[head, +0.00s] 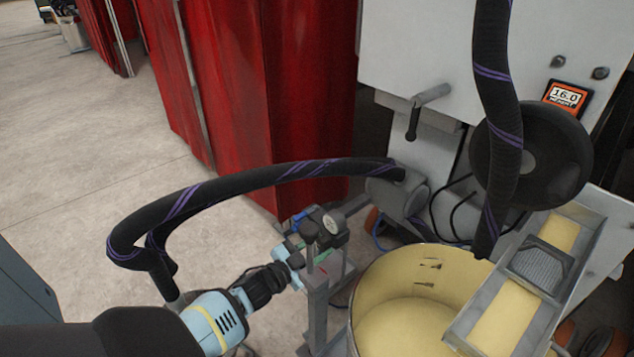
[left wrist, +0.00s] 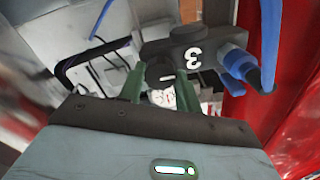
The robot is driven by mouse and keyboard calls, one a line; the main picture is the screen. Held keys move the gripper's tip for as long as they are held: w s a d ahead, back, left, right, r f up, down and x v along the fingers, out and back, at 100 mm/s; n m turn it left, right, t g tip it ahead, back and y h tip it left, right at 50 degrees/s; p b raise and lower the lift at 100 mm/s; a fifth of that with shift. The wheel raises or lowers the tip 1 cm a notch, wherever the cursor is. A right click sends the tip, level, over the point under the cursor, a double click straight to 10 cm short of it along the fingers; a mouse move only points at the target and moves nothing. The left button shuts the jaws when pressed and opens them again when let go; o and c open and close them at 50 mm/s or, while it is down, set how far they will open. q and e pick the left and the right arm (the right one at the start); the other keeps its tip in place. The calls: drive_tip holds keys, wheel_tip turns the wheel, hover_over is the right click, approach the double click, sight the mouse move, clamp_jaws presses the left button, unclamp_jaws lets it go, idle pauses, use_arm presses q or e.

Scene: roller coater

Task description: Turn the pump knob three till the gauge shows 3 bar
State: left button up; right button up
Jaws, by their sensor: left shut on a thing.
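The pump (head: 318,228) stands by the yellow-filled drum, with a small round gauge (head: 330,225) on it; its reading is too small to tell. In the left wrist view, a dark block with a white 3 (left wrist: 194,57) carries the black pump knob (left wrist: 160,71), which shows a short white mark. My left gripper (head: 298,262) reaches the pump from the lower left. Its green fingertips (left wrist: 161,90) lie on either side of the knob and are shut on it. The gauge face does not show in the wrist view. My right gripper is not in view.
A drum (head: 372,290) of yellow liquid stands right of the pump. A black hose (head: 270,175) arches above my left arm. A blue hose fitting (left wrist: 237,63) sits beside the numbered block. Red curtains (head: 265,90) hang behind; the floor at left is clear.

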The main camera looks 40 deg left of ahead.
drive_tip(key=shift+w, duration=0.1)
use_arm(q)
drive_tip(key=o, duration=1)
drive_tip(key=shift+c, duration=0.2)
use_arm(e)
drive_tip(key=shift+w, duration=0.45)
use_arm(q)
drive_tip(key=s+p, duration=0.3)
drive_tip(key=s, duration=0.4)
drive_tip(key=shift+s+a, duration=0.3)
drive_tip(key=shift+s, duration=0.1)
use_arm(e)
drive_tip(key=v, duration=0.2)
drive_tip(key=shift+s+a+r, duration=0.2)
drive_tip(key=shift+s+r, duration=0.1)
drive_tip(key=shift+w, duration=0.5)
